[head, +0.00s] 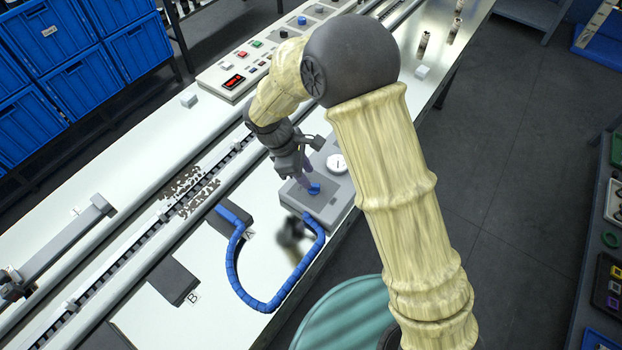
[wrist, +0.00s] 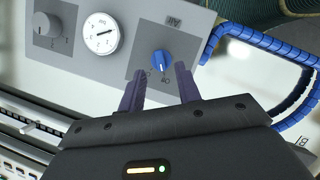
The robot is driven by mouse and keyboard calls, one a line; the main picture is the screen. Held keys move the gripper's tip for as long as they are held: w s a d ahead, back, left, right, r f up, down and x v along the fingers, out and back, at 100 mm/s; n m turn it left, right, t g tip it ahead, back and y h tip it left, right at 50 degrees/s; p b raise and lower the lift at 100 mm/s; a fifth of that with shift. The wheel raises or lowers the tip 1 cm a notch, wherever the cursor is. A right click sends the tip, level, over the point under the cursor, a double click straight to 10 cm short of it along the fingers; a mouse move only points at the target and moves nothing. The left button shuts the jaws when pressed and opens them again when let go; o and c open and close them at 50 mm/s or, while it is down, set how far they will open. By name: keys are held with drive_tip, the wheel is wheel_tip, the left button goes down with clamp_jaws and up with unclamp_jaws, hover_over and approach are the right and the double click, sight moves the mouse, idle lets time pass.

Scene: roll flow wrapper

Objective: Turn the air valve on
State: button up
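The air valve is a blue knob (wrist: 162,63) with a white pointer line, on a grey panel (wrist: 190,15) labelled "Air". In the wrist view its pointer is directed down toward my gripper, near the small marks by the knob. In the head view the blue knob (head: 314,189) sits near the middle of the grey panel box. My gripper (wrist: 160,82) is open, its two dark purple fingers apart at either side of the knob's near edge. I cannot tell whether a finger touches the knob. In the head view my gripper (head: 306,182) is just above the panel, partly hidden by my wrist.
A round white gauge (wrist: 101,33) and a grey knob (wrist: 47,26) share the panel. A blue cable chain (head: 262,304) loops beside it. A conveyor rail (head: 130,248) runs along the white bench. A control console (head: 238,82) stands behind.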

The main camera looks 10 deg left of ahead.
sight(314, 185)
drive_tip(key=x, duration=0.4)
clamp_jaws()
